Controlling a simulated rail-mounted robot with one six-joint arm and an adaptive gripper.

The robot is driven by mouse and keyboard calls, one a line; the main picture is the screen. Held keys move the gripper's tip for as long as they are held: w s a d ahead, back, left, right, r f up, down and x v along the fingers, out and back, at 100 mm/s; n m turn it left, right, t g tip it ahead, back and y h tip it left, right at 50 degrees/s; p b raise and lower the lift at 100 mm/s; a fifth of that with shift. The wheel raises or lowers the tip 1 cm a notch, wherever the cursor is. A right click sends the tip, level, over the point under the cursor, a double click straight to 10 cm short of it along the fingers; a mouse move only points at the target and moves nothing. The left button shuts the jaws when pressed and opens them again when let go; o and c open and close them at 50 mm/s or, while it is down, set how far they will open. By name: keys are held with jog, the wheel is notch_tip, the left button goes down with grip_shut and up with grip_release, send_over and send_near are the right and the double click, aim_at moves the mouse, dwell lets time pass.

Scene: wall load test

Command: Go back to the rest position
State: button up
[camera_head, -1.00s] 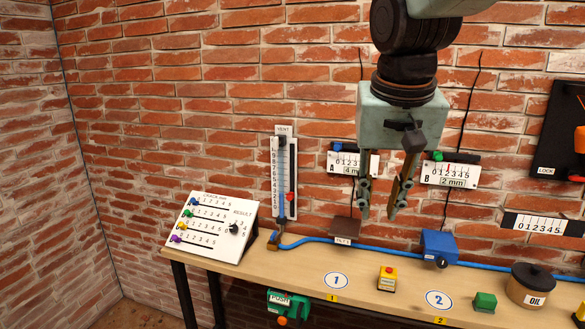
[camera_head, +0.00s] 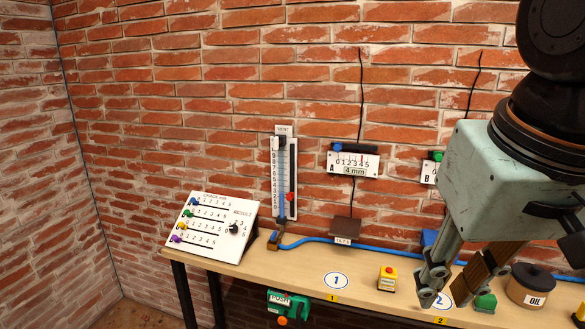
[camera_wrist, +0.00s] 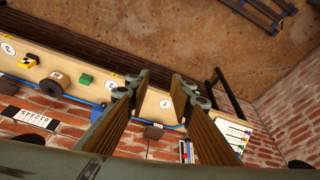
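My gripper (camera_head: 447,290) is at the right in the head view, fingers pointing down. It is large in the picture and overlaps the shelf around the number 2 mark. In the wrist view my gripper (camera_wrist: 160,92) has its two fingers apart, with nothing held between them. The fingers look clear of the shelf, but the exact distance cannot be told. My gripper and arm hide most of gauge B (camera_head: 428,172), the blue block (camera_head: 428,238) and the right part of the wall.
A wooden shelf (camera_head: 310,262) runs along the brick wall. It carries a white sloped panel (camera_head: 215,222), a yellow block with a red button (camera_head: 388,278), a green block (camera_head: 487,303) and an oil pot (camera_head: 532,283). The vent gauge (camera_head: 284,175) and gauge A (camera_head: 352,165) are on the wall.

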jog(key=s+f, duration=0.2)
jog(key=s, duration=0.5)
jog(key=shift+s+d+f, duration=0.15)
jog(key=shift+s+f, duration=0.15)
jog(key=shift+f, duration=0.1)
dwell(0.8)
